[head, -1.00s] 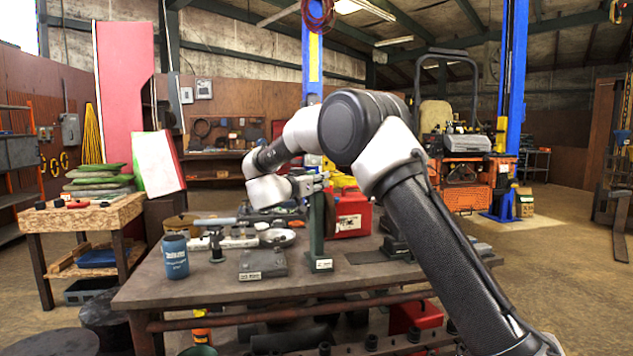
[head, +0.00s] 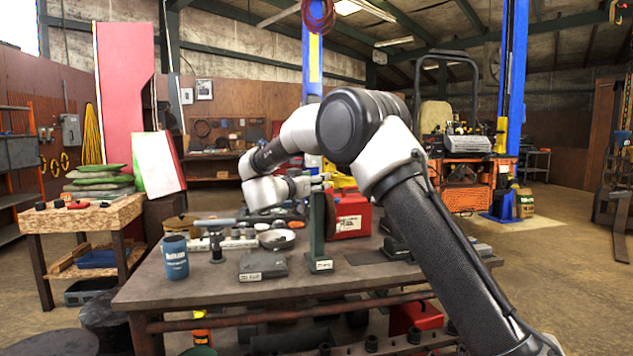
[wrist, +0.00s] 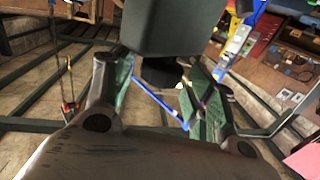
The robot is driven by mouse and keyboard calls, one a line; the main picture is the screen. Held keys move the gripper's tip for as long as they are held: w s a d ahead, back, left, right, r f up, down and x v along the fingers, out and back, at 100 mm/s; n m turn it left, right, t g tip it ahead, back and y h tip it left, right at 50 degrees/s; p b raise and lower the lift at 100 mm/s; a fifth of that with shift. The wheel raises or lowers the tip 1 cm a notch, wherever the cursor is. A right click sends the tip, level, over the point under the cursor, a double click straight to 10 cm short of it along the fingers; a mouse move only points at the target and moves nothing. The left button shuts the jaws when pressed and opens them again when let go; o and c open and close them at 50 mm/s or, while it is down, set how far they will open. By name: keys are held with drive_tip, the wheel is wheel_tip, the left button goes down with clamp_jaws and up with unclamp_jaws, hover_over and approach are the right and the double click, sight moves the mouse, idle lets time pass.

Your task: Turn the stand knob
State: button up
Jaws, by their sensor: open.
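The green stand (head: 317,240) stands upright on the workbench, with a brown disc (head: 330,215) on its right side. My gripper (head: 318,182) is at the top of the stand, small and partly hidden behind it in the head view. In the wrist view, my gripper (wrist: 160,95) is open, with a green-padded finger on each side. The stand's dark green-grey block (wrist: 160,25) fills the top middle. A black part, which looks like the knob (wrist: 162,73), sticks out below it, between the fingers. I cannot tell whether either finger touches it.
The workbench (head: 215,290) is crowded. A blue mug (head: 175,258), a grey block (head: 262,266) and a metal dish (head: 277,239) lie left of the stand. A red box (head: 350,215) stands behind it to the right. Free bench top shows at the front left.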

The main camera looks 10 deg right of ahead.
drive_tip(key=v, duration=1)
drive_tip(key=shift+s+a, duration=0.25)
drive_tip(key=shift+s, duration=0.05)
drive_tip(key=shift+r, duration=0.1)
